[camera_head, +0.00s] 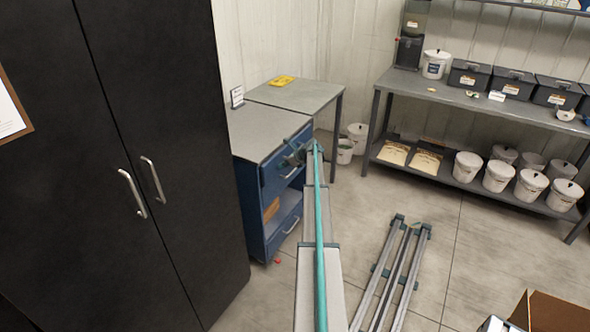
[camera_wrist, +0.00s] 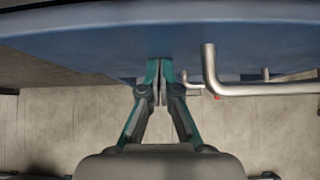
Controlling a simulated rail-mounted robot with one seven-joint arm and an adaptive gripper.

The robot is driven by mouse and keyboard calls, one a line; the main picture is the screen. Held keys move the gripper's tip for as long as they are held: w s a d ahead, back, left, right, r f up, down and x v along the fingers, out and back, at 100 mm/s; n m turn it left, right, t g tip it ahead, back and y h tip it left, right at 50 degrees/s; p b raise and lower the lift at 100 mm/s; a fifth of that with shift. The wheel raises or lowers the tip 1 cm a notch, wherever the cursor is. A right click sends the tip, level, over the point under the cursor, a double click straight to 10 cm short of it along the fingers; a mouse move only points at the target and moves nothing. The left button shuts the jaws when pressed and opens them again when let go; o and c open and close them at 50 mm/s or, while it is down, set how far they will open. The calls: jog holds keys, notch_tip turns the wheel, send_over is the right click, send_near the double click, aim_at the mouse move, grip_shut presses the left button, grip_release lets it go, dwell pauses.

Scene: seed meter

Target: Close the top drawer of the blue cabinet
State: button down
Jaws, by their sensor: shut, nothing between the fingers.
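The blue cabinet (camera_head: 247,199) stands beside the black cupboard in the head view, with a grey top. Its top drawer (camera_head: 270,181) is just under that top, partly hidden by my arm; how far it stands out is hard to tell. My gripper (camera_head: 296,156) is at the drawer's front. In the wrist view my gripper (camera_wrist: 157,68) is shut and empty, its fingertips at the blue drawer front (camera_wrist: 100,45), touching or very close. The metal drawer handle (camera_wrist: 250,88) is just right of the fingers, not between them.
The black cupboard (camera_head: 165,100) rises close on the left. Below the top drawer are an open compartment with a brown item (camera_head: 271,209) and a lower drawer (camera_head: 284,236). A grey table (camera_head: 300,95) stands behind.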

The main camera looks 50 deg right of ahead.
jog(key=shift+w+a, duration=0.2)
jog(key=shift+w, duration=1)
jog(key=shift+w+r, duration=0.1)
jog(key=shift+w, duration=0.15)
jog(key=shift+r, duration=0.1)
